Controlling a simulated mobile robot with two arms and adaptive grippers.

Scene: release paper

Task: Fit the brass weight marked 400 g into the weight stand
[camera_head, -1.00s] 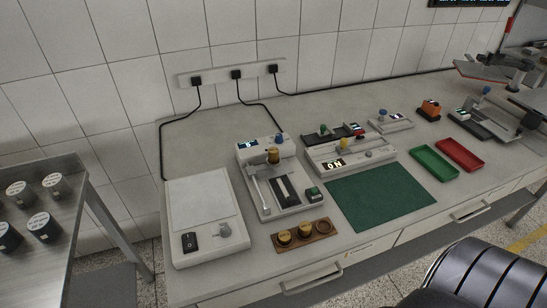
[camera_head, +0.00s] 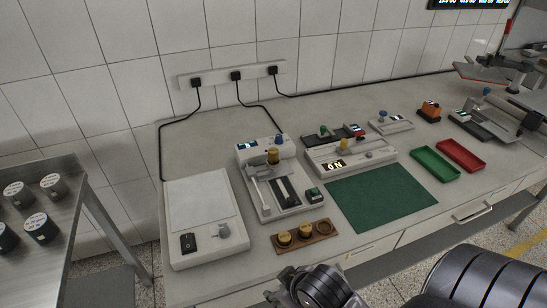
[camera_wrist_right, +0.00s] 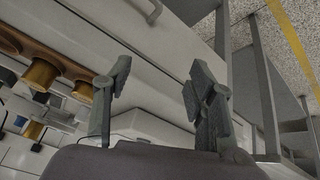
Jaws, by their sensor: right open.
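The brown wooden weight stand (camera_head: 325,233) lies at the front of the bench with two brass weights in it, the left one (camera_head: 284,238) and the middle one (camera_head: 305,231). Its right end looks empty. Another brass weight (camera_head: 273,156) sits on top of the grey tester. No gram marks are readable. My right gripper (camera_wrist_right: 158,95) is open and empty in the right wrist view, with the stand (camera_wrist_right: 15,38) and brass weights (camera_wrist_right: 40,75) to its left. In the head view it is at the bottom edge, in front of the bench, partly cut off. My left gripper is out of view.
The grey tester (camera_head: 290,212) stands behind the stand, and a white scale-like device (camera_head: 200,205) is to its left. A green mat (camera_head: 380,195) lies to the right. Green (camera_head: 435,163) and red (camera_head: 460,155) trays are farther right.

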